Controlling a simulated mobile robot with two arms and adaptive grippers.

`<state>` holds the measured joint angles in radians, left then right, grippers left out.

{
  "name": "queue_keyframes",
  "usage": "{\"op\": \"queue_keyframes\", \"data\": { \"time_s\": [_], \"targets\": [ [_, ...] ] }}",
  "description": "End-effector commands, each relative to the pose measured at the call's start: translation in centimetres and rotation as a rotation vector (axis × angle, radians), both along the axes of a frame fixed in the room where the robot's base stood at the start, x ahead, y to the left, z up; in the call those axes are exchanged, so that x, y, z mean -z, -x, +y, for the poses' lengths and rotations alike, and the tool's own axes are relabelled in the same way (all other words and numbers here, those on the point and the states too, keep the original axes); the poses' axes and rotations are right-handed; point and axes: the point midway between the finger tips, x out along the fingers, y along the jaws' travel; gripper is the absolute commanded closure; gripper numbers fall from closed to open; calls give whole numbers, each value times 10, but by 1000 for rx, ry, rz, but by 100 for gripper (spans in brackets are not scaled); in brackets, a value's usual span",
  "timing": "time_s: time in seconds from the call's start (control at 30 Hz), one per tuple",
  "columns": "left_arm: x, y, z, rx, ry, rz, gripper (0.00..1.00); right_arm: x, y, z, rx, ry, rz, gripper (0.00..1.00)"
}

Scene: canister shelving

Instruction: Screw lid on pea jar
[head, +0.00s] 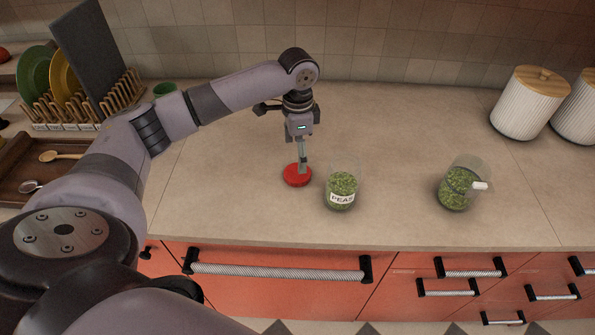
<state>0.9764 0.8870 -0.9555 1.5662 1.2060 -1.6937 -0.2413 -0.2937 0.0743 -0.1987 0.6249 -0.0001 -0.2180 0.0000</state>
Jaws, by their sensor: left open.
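The pea jar (342,187) is a clear glass jar with green peas and a "PEAS" label. It stands upright on the counter near the front edge, with no lid on its top. A round red lid (296,176) lies flat on the counter just left of the jar. My left gripper (302,165) points down right over the lid, its fingertips at or just above it. The gripper is open; whether it touches the lid is hard to tell. My right gripper is not in view.
A second glass container of peas (458,188) with a white tag stands to the right. White ribbed canisters (526,103) with wooden lids stand at the back right. A dish rack (85,112) with plates and a wooden tray (30,165) are at the left. The middle counter is clear.

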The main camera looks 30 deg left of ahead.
Motion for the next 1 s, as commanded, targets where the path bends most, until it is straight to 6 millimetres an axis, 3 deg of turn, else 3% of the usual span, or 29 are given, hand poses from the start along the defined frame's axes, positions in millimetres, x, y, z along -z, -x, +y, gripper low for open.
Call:
{"op": "queue_keyframes", "data": {
  "time_s": [0.13,0.47,0.8,1.0],
  "targets": [
    [9,0,0,0,-1,1,19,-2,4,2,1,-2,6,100],
    [11,0,-1,1,0,0,19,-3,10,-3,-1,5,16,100],
    [55,3,-7,1,0,1,19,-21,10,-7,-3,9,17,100],
    [62,2,-7,1,0,-1,19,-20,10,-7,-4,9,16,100]
  ]
}}
